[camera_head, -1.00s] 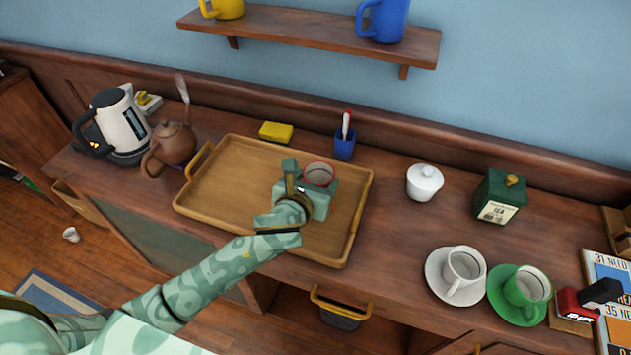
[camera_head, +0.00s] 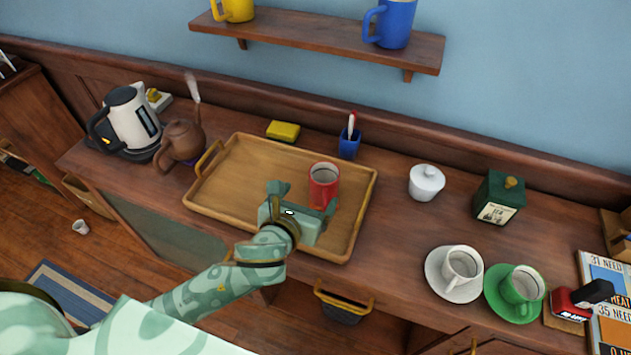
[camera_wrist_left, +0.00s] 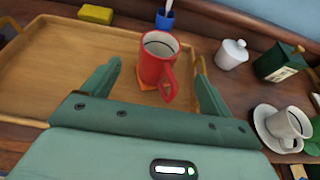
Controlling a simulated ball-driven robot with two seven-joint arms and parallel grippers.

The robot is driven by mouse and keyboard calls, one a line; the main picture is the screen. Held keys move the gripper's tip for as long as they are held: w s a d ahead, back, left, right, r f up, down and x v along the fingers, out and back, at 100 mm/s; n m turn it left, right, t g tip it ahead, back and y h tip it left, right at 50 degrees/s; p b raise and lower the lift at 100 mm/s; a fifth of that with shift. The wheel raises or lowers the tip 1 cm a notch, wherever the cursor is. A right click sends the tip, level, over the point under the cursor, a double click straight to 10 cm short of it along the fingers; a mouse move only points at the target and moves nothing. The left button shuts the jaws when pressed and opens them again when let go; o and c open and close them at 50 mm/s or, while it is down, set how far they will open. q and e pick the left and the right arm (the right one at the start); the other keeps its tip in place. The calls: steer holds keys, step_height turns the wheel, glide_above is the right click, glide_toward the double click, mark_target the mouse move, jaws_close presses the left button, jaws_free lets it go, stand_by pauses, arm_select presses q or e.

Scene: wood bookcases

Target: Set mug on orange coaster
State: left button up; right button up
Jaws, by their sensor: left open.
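The red mug (camera_head: 323,183) stands upright on the wooden tray, right of the tray's middle. In the left wrist view the mug (camera_wrist_left: 156,62) stands on the orange coaster (camera_wrist_left: 147,86), with its handle toward the lower right. Most of the coaster is hidden under the mug, and I cannot see it in the head view. My left gripper (camera_head: 304,198) is open and empty on the near side of the mug. Its two fingers point toward the mug and are apart from it. My right gripper is not in view.
The wooden tray (camera_head: 228,207) has a raised rim and handles. A teapot (camera_head: 181,141) and kettle (camera_head: 132,122) stand left. A yellow sponge (camera_head: 283,130) and blue cup (camera_head: 349,145) are behind. A sugar bowl (camera_head: 426,182), tea tin (camera_head: 499,198), white cup (camera_head: 461,266) and green cup (camera_head: 522,287) stand right.

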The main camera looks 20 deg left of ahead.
arm_select(q)
steer(key=v, duration=0.3)
steer(key=shift+s, duration=0.1)
